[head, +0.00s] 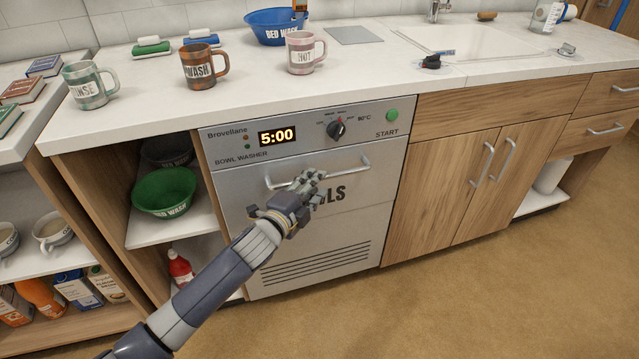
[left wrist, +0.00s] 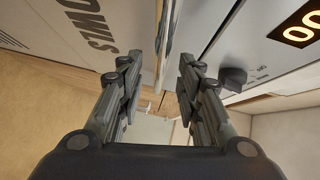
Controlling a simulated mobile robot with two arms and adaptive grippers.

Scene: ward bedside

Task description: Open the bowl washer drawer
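The bowl washer (head: 232,135) is built into the counter, with a steel front. Its drawer front (head: 235,215) looks shut and flush and carries a horizontal bar handle (head: 352,163). My left gripper (head: 310,184) is at the middle of this handle and hides part of it and of the printed word below. In the left wrist view the fingers of my left gripper (left wrist: 157,78) are apart, and the handle bar (left wrist: 165,40) runs in the gap between them. Neither finger clearly touches the bar. My right gripper is not in view.
An open shelf with a green bowl (head: 164,193) is to the left, a wooden cabinet (head: 440,185) to the right. The floor (head: 440,300) in front is clear.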

